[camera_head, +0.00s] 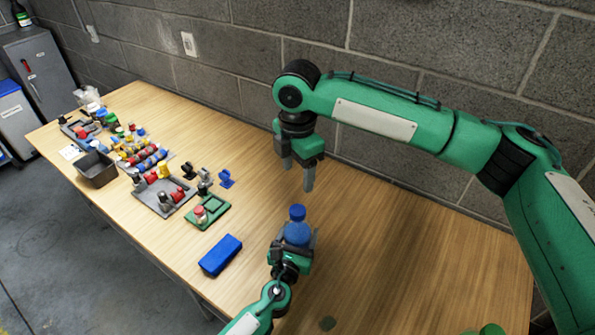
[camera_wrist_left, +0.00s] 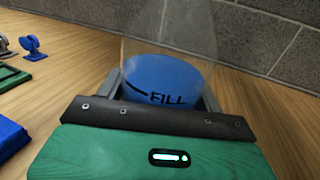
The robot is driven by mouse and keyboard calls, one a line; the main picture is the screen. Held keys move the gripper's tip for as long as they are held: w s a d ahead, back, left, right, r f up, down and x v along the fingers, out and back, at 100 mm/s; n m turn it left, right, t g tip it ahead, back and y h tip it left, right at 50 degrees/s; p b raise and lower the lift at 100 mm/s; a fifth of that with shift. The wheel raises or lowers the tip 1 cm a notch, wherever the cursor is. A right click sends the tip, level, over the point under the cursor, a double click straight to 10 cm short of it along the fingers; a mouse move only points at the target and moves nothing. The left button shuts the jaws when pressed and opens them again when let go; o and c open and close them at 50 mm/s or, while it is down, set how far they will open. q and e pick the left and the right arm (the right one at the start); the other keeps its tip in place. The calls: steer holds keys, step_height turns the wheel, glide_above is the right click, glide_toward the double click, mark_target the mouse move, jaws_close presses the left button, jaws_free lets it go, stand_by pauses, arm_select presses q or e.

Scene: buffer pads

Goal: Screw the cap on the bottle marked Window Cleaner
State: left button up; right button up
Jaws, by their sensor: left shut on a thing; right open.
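A bottle (camera_head: 297,234) with blue contents stands upright at the middle of the table. My left gripper (camera_head: 294,243) is shut around its body. A blue cap (camera_head: 297,212) sits at the bottle's top; I cannot tell whether it is screwed tight. In the left wrist view the bottle (camera_wrist_left: 168,82) has a clear upper part and the word FILL on the blue part; its top is out of frame. I cannot read a Window Cleaner mark. My right gripper (camera_head: 298,177) is open and empty, pointing down, above and behind the cap, apart from it.
A blue block (camera_head: 220,255) lies left of the bottle. A green tray (camera_head: 206,213) with a red-topped item, a grey tray (camera_head: 154,199), a dark bin (camera_head: 97,170) and several small parts fill the left. A block wall stands behind; the table's right side is clear.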

arm_select(q)
steer(key=o, duration=2)
steer(key=shift+b+v, duration=1.25)
steer(key=shift+v, duration=5.65)
steer(key=shift+a, duration=0.1)
